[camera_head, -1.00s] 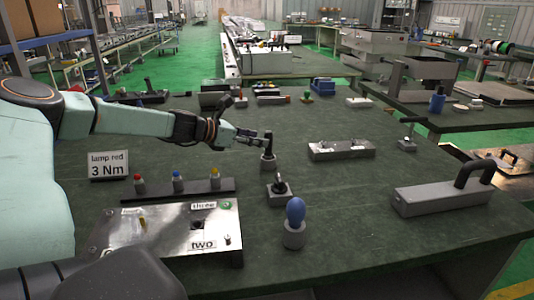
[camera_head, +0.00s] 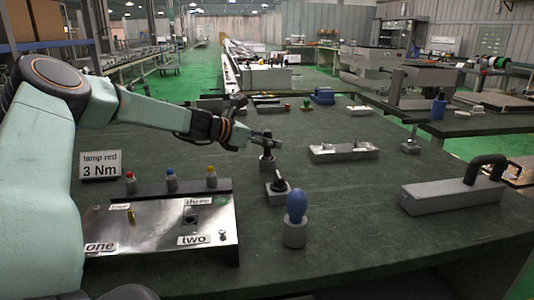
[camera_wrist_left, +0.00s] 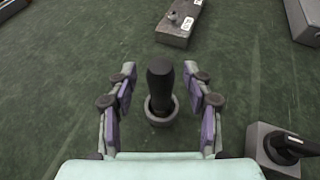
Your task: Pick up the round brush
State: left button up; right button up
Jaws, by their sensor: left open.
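A black-handled tool stands upright in a round grey holder (camera_head: 267,163). I take it to be the round brush, but no bristles show. In the left wrist view the dark handle (camera_wrist_left: 160,75) stands between the fingers, its lower end inside the ring-shaped holder (camera_wrist_left: 160,112). My left gripper (camera_head: 264,140) is at the handle's upper part in the head view. In the left wrist view my left gripper (camera_wrist_left: 162,80) is open, with a finger on either side of the handle and gaps between. My right gripper is not in view.
A square block with a black handle (camera_head: 277,192) stands just in front, and a blue bulb-shaped handle (camera_head: 296,206) in a grey holder is nearer. A metal panel (camera_head: 160,230) lies at left, and a long grey block (camera_head: 450,197) at right.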

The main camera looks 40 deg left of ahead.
pick_arm(q)
jog(key=shift+d, duration=0.1)
jog(key=c, duration=0.3)
grip_shut()
